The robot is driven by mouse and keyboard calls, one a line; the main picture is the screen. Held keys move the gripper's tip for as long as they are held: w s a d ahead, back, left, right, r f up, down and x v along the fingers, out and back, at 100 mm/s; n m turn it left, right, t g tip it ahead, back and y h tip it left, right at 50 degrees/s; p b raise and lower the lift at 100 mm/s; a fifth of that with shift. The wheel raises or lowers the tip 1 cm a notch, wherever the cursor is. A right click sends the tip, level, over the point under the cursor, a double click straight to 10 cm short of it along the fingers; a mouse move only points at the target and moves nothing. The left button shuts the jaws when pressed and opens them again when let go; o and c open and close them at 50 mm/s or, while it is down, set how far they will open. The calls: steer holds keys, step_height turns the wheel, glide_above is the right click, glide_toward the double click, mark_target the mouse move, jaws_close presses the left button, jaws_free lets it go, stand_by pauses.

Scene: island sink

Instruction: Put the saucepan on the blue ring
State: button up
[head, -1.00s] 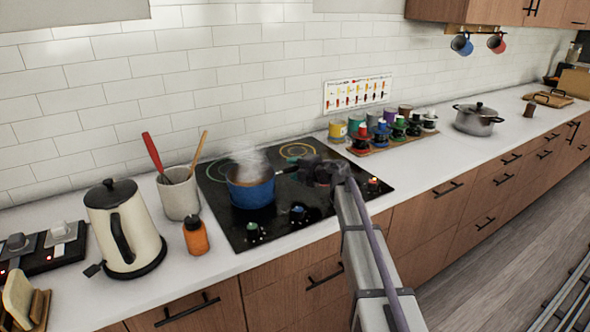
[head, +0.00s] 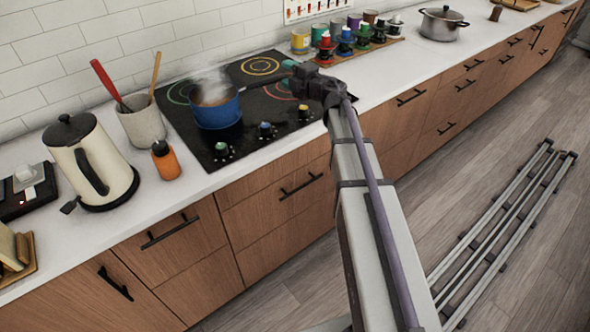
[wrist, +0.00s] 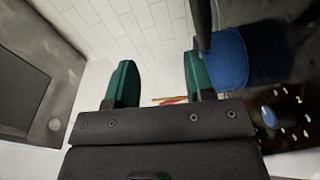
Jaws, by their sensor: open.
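The blue saucepan (head: 217,110) stands upright on the front left of the black cooktop (head: 190,138), with steam above it. In the wrist view the saucepan (wrist: 228,60) is beside the right finger, and its dark handle (wrist: 203,25) runs up close to that fingertip. My gripper (head: 300,76) is over the right part of the cooktop, right of the saucepan. In the wrist view its two green fingers (wrist: 160,80) are apart with nothing between them. Green, yellow and red rings show on the cooktop. I see no blue ring; the surface under the saucepan is hidden.
Left of the cooktop stand a utensil crock (head: 142,125), an orange bottle (head: 165,160) and a kettle (head: 95,165). Several coloured containers (head: 345,42) and a steel pot (head: 441,24) stand to the right. Knobs (head: 265,130) line the cooktop's front.

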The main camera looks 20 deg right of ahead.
steer(key=s+d+f+m+g+h, duration=0.25)
steer(key=s+m+h, duration=0.25)
steer(key=m+h, duration=0.3)
steer(key=s+d+f+m+g+h, duration=0.1)
steer(key=s+d+f+m+h, duration=0.15)
steer(key=s+m+h, duration=0.6)
steer(key=s+a+f+m+g+y, duration=0.6)
steer(key=s+a+f+g, duration=0.15)
steer(key=s+f, duration=0.2)
steer(key=s+a+g+y+p, duration=0.2)
steer(key=s+a+g+y, duration=0.1)
steer(key=s, duration=0.6)
steer(key=a+g, duration=0.1)
steer(key=a, duration=0.1)
steer(key=shift+a+r+g, duration=0.2)
steer(key=shift+a+g, duration=0.1)
steer(key=shift+g, duration=0.1)
steer(key=shift+n, duration=0.25)
